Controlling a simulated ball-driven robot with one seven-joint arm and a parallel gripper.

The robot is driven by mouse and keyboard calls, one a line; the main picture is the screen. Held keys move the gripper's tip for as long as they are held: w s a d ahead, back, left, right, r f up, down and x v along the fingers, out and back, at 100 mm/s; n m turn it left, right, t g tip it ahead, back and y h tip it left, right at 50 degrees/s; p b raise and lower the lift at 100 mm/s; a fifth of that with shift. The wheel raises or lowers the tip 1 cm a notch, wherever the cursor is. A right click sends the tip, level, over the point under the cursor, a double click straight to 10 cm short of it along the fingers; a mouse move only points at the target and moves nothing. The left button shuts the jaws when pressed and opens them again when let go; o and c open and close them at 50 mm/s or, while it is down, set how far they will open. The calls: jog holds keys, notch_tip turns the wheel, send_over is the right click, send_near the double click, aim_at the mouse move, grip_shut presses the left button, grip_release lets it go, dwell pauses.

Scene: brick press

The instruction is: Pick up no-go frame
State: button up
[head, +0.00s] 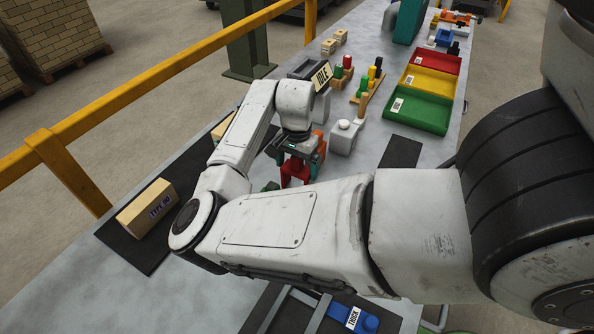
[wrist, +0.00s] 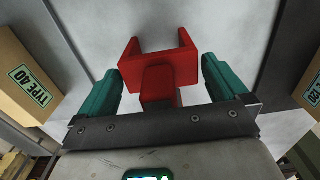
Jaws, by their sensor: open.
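The no-go frame is most likely the red U-shaped piece (head: 293,171), which stands on the grey bench below my wrist in the head view. In the wrist view the red piece (wrist: 161,68) shows its two prongs and a block-like middle part. My gripper (wrist: 162,88) has its two teal fingers apart, one on each side of the red piece, with a gap visible on both sides. In the head view my gripper (head: 296,162) is partly hidden by my own arm. Part of the red piece is hidden behind the gripper's dark bar.
A tan TYPE 90 brick (head: 148,208) lies on a dark mat at the left. A white bottle (head: 345,136), a wooden rack of colored pieces (head: 368,96) and red, yellow and green trays (head: 426,90) stand farther back.

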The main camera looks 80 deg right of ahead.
jog(key=c, duration=0.9)
jog(key=shift+r, duration=0.1)
jog(key=shift+c, duration=0.2)
